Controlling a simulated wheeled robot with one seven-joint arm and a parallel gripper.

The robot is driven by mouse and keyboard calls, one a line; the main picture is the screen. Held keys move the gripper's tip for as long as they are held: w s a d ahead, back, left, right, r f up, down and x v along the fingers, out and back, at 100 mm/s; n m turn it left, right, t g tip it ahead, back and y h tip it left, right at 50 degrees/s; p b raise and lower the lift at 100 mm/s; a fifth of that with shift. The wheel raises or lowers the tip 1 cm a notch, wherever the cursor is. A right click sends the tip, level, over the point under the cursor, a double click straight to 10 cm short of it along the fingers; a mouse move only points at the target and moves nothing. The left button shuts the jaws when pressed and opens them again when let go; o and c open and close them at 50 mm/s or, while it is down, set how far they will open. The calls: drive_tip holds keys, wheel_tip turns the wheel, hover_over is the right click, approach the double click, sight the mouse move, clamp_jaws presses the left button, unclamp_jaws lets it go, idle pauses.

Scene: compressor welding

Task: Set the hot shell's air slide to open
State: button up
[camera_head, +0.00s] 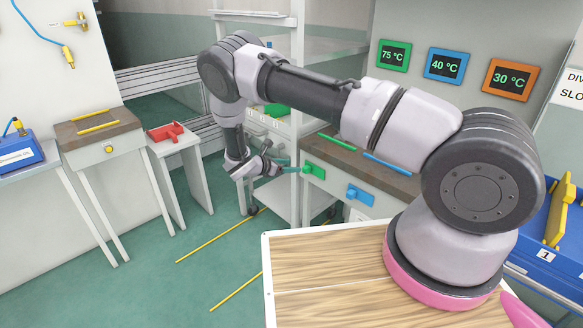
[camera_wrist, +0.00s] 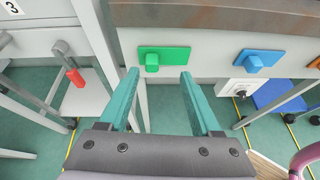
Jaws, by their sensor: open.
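The green air slide (camera_head: 314,171) is a green plate with a raised knob on the front of a grey cabinet, below the green 75 °C display (camera_head: 393,56). In the wrist view, the green slide's plate (camera_wrist: 176,54) shows fully, its knob left of the plate's middle. A matching blue slide (camera_head: 360,195) sits to its right, also in the wrist view (camera_wrist: 270,57). My gripper (camera_head: 284,167) is open and empty. In the wrist view, its teal fingers (camera_wrist: 159,80) straddle the green knob's line, with tips just below the plate. I cannot tell the remaining depth gap.
Blue 40 °C (camera_head: 445,66) and orange 30 °C (camera_head: 510,80) displays hang on the wall. Green (camera_head: 337,142) and blue (camera_head: 385,163) strips lie on the cabinet top. A wooden-topped table (camera_head: 330,265) stands in front. A red part (camera_head: 166,131) sits on a small stand at left.

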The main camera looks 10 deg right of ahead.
sight(304, 168)
drive_tip(key=shift+n+t, duration=0.3)
drive_tip(key=shift+n, duration=0.2)
drive_tip(key=x, duration=0.3)
drive_tip(key=a+f+x, duration=0.1)
drive_tip(key=x, duration=0.3)
drive_tip(key=f+x, duration=0.1)
drive_tip(key=x, duration=0.2)
drive_tip(key=shift+w+f, duration=0.2)
drive_tip(key=shift+w, duration=0.15)
clamp_jaws()
idle(0.6)
